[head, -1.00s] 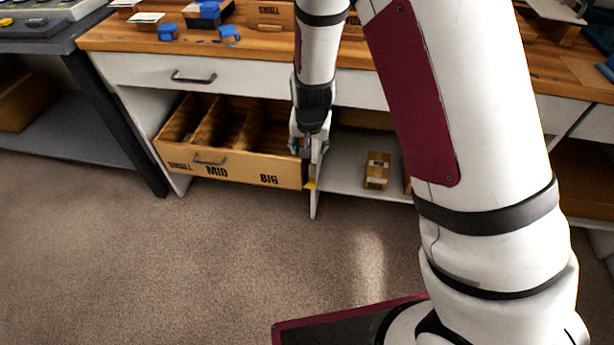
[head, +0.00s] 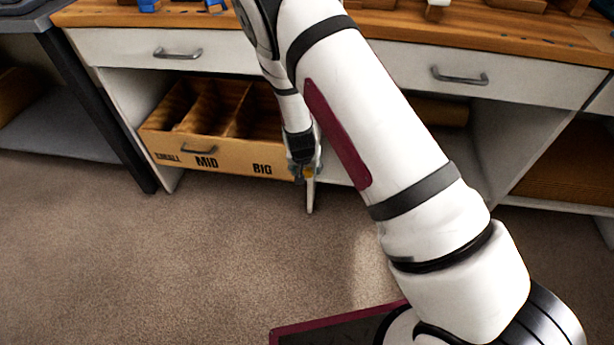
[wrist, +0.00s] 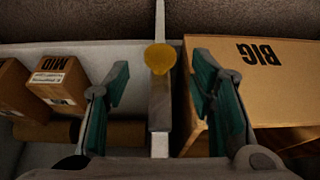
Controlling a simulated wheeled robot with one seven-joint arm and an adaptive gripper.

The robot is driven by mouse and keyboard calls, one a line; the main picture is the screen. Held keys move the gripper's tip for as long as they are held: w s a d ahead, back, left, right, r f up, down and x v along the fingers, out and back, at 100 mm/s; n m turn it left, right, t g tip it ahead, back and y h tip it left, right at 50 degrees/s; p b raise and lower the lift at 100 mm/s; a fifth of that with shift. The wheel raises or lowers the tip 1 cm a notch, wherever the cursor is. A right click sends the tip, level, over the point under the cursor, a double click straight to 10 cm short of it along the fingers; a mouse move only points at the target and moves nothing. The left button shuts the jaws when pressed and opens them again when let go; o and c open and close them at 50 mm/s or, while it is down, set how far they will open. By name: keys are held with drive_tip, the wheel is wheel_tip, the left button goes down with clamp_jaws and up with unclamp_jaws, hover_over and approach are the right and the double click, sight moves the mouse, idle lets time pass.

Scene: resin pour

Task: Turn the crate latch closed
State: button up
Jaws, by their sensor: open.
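The wooden crate (head: 225,157), marked SMALL, MID and BIG, sits in the bench's open bay, with dividers inside and a handle on its front. Its BIG corner shows at right in the wrist view (wrist: 285,88). The latch, with a round yellow end (wrist: 159,58) and a grey-brown bar (wrist: 160,105), lies along the pale upright edge beside the crate. A bit of yellow also shows in the head view (head: 308,172). My gripper (wrist: 160,68) is open, with one green-padded finger on each side of the latch. I cannot tell whether either finger touches it.
The pale upright post (head: 310,195) stands at the crate's right end. Cardboard boxes, one marked MID (wrist: 60,82), sit in the neighbouring bay in the wrist view. A closed drawer (head: 460,75) and the wooden worktop (head: 400,22) are above.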

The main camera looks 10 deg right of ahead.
sight(307, 172)
drive_tip(key=shift+b+x, duration=0.65)
drive_tip(key=shift+x, duration=1.4)
clamp_jaws()
